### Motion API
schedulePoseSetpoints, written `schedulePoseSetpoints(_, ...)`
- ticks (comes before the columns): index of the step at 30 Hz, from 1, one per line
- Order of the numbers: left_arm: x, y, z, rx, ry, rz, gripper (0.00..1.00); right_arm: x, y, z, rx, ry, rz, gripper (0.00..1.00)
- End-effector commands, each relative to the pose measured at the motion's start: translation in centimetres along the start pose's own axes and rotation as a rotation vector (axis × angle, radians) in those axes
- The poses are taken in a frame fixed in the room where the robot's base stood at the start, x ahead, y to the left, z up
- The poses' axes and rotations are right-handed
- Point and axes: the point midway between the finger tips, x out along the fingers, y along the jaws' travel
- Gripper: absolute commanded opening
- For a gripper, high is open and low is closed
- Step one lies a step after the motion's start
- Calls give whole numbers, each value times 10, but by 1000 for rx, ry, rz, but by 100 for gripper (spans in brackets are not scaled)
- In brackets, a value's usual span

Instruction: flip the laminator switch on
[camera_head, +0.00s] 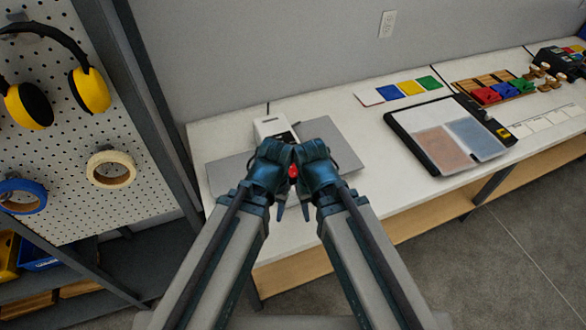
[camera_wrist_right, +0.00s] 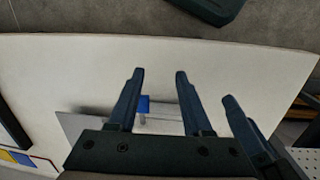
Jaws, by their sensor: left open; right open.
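The white laminator (camera_head: 272,128) stands at the back of the white table, mostly hidden behind my grippers. Flat grey sheets, perhaps its trays, reach out on its left (camera_head: 228,168) and right (camera_head: 338,142). I cannot make out its switch; a small red spot (camera_head: 293,171) shows between my two wrists. My left gripper (camera_head: 279,211) and right gripper (camera_head: 306,211) are close side by side in front of the laminator, fingers open and empty. The right wrist view shows open fingers of my right gripper (camera_wrist_right: 157,75), with a small blue piece (camera_wrist_right: 143,104) beyond them.
A pegboard (camera_head: 62,140) with yellow earmuffs and tape rolls stands on the left. A black-framed paper trimmer (camera_head: 398,127), coloured cards (camera_head: 372,95) and small coloured items on a wooden rack (camera_head: 458,92) lie to the right. The table's front edge is near my grippers.

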Motion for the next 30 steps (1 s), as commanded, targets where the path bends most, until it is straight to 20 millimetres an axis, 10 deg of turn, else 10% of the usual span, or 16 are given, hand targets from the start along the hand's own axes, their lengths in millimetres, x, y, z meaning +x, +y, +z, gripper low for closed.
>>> schedulePoseSetpoints(8,-26,-2,2,-1,0,0,50,-27,3,-17,-144,-4,-11,0)
schedulePoseSetpoints(30,-160,-15,9,-4,0,1,50,-169,6,-134,-1446,12,-107,0)
